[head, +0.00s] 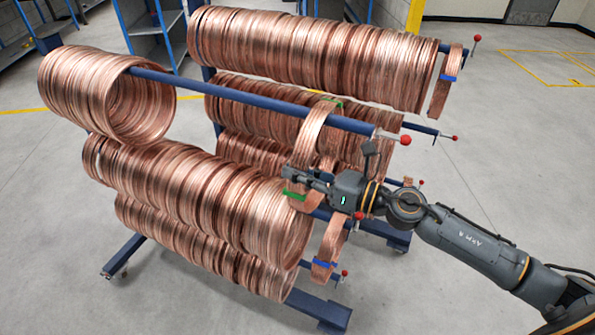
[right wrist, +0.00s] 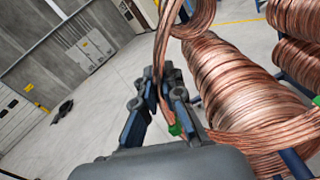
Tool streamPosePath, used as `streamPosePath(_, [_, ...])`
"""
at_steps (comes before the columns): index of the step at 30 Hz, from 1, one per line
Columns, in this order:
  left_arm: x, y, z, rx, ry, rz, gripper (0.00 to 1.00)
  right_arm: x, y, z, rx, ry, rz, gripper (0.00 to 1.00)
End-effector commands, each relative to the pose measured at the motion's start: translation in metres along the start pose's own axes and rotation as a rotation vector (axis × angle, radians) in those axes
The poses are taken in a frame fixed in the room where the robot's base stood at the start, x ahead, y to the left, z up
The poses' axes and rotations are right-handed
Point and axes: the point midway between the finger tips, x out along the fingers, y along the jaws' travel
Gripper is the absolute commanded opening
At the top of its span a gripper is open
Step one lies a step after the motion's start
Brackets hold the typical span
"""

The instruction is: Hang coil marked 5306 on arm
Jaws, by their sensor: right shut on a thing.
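A copper coil with green tape (head: 312,135) is around the upper left blue rack arm (head: 345,123), near its red-ball end. My right gripper (head: 303,180) is shut on the lower part of this coil, beside the lower green tape. In the right wrist view, the fingers of my right gripper (right wrist: 163,92) are at the coil's copper strands, with the green tape (right wrist: 176,129) just right of them. No number can be read on the coil, so I cannot tell if it is 5306. My left gripper is not in view.
Coils fill much of the same arm's inner end (head: 75,90). Rows of coils fill the arms below and behind. Blue-taped coils hang at the upper right (head: 441,85) and lower middle (head: 328,252). Red balls (head: 405,139) tip the arms. Floor at right is clear.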

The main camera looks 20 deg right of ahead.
Motion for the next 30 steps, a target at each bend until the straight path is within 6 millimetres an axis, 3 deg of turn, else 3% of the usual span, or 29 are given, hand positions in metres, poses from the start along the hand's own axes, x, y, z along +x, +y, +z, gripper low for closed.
streamPosePath(4, [0.0, 0.0, 0.0, 0.0, 0.0, 0.0, 0.0, 0.0, 0.0, 0.001, -0.003, -0.002, 0.0, 0.0])
streamPosePath(5, [0.0, 0.0, 0.0, 0.0, 0.0, 0.0, 0.0, 0.0, 0.0, 0.001, -0.003, -0.002, 0.0, 0.14])
streamPosePath(8, [0.0, 0.0, 0.0, 0.0, 0.0, 0.0, 0.0, 0.0, 0.0, 0.001, -0.002, -0.002, 0.0, 0.34])
streamPosePath(20, [0.0, -0.001, 0.001, -0.001, -0.001, -0.002, 0.0, -0.004, 0.0, -0.002, 0.005, 0.003, -0.001, 0.35])
streamPosePath(30, [0.0, 0.0, 0.0, 0.0, 0.0, 0.0, 0.0, -0.042, 0.0, -0.002, 0.006, 0.002, -0.002, 0.35])
